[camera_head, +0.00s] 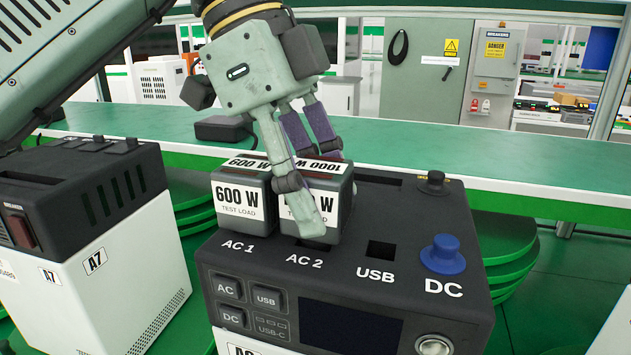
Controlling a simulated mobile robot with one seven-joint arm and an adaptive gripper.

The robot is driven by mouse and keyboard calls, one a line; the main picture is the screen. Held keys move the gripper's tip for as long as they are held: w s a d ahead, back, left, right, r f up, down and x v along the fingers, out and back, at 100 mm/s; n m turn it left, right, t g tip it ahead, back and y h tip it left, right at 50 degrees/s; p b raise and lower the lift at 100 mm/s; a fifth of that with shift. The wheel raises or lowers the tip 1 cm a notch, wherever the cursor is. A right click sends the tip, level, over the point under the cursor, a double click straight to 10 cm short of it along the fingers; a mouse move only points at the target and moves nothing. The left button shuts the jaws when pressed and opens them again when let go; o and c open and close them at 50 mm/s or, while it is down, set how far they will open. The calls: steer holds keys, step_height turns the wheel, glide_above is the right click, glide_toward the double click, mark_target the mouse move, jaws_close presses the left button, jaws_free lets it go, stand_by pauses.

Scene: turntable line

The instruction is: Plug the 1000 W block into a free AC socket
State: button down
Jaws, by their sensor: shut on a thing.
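The 1000 W block (335,208) is a dark box with white labels, at the AC 2 position of the black-topped power unit (268,262). My gripper (312,205) is shut on it from above, and the front finger covers part of its front label. The block looks upright. A dark edge of the AC 2 socket (312,245) shows below it; I cannot tell whether the block is touching or seated. The 600 W block (236,212) stands close to its left at AC 1, and its top label is partly hidden by my gripper.
The USB opening (381,251) is empty. A blue round plug (440,254) stands at DC, with a black knob (432,183) behind. Another unit marked A7 (95,262) stands left. A green bench (410,147) runs behind, bearing a black object (222,129).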

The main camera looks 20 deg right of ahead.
steer(key=shift+f, duration=0.25)
steer(key=c, duration=0.8)
jaws_free()
steer(key=shift+o, duration=0.2)
